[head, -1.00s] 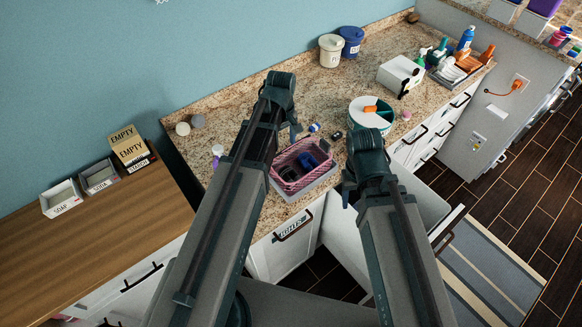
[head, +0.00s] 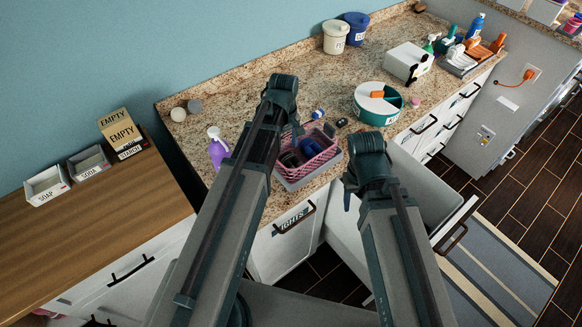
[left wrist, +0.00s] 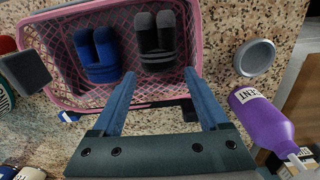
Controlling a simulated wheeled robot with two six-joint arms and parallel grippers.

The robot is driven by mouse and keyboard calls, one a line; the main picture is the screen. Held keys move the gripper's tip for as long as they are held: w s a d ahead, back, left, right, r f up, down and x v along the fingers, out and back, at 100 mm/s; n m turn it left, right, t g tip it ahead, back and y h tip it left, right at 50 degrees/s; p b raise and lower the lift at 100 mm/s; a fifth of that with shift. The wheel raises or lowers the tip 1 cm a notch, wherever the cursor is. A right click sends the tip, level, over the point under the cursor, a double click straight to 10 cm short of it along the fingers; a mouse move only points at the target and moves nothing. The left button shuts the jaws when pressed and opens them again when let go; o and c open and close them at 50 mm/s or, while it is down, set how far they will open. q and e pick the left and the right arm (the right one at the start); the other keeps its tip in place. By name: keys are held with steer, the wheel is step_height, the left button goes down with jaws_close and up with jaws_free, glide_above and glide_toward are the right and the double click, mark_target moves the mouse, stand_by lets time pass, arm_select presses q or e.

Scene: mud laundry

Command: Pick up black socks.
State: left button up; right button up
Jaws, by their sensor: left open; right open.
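The black socks (left wrist: 156,42) are a dark rolled pair inside a pink mesh basket (left wrist: 52,75), beside a blue pair (left wrist: 97,52). In the head view, the black socks (head: 291,158) show at the basket's left side, partly behind my left arm. My left gripper (left wrist: 160,76) is open and empty. In the left wrist view, its fingers reach over the near rim of the basket, with the black socks between and beyond the fingertips. I cannot tell its height above them.
A purple bottle (head: 217,148) stands on the counter left of the basket; a grey-lidded jar (left wrist: 254,57) is beside it. A round teal-and-white container (head: 361,108) stands to the right. The open drawer (head: 428,185) lies beyond my right arm.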

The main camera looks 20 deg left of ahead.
arm_select(q)
steer(key=shift+f, duration=0.1)
steer(key=f+b, duration=0.5)
steer(key=shift+d, duration=0.2)
steer(key=shift+s, duration=0.1)
steer(key=c, duration=1)
steer(key=shift+c, duration=0.2)
steer(key=shift+r, duration=0.2)
step_height(320, 180, up, 18)
steer(key=p, duration=1.8)
steer(key=shift+f, duration=0.15)
